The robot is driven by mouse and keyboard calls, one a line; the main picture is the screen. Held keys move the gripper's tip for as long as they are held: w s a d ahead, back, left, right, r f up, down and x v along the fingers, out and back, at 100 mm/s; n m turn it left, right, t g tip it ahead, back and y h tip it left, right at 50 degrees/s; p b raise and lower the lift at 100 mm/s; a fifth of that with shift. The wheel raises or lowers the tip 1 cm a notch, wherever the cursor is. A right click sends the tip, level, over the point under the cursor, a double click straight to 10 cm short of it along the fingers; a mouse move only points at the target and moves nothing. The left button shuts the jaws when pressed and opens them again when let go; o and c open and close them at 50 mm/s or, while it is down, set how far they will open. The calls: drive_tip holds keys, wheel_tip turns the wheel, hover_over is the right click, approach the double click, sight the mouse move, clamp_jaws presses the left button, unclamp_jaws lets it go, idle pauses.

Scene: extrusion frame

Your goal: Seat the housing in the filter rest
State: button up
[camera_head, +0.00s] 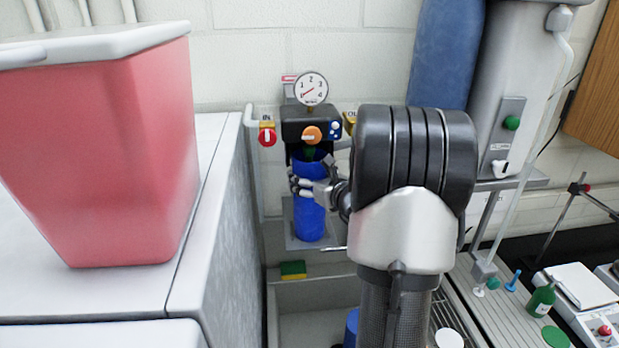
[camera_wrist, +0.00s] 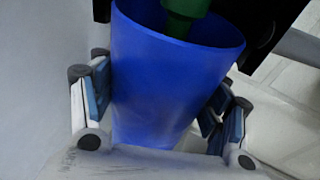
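The housing (camera_head: 310,208) is a blue cup below the black filter head on the wall. In the wrist view the housing (camera_wrist: 165,85) has an open top, and a green part (camera_wrist: 187,8) reaches down into it. Its rim stands apart from the black head. My gripper (camera_head: 308,186) comes from the right and has its fingers on both sides of the housing. In the wrist view the pads of my gripper (camera_wrist: 160,112) lie against its sides. The housing looks upright in the head view. I cannot pick out the filter rest with certainty.
The filter head (camera_head: 304,112) carries a gauge (camera_head: 311,88) and an orange knob. A red valve (camera_head: 267,136) is at its left. A sink (camera_head: 305,310) with a sponge (camera_head: 292,269) lies below. A red bin (camera_head: 100,150) stands left on a grey cabinet. Bench items stand at right.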

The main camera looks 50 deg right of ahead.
drive_tip(key=o, duration=0.5)
drive_tip(key=shift+c, duration=0.2)
drive_tip(key=shift+r+p, duration=0.25)
drive_tip(key=shift+p, duration=0.1)
drive_tip(key=b+v, duration=0.2)
drive_tip(key=v, duration=1)
drive_tip(key=shift+f, duration=0.15)
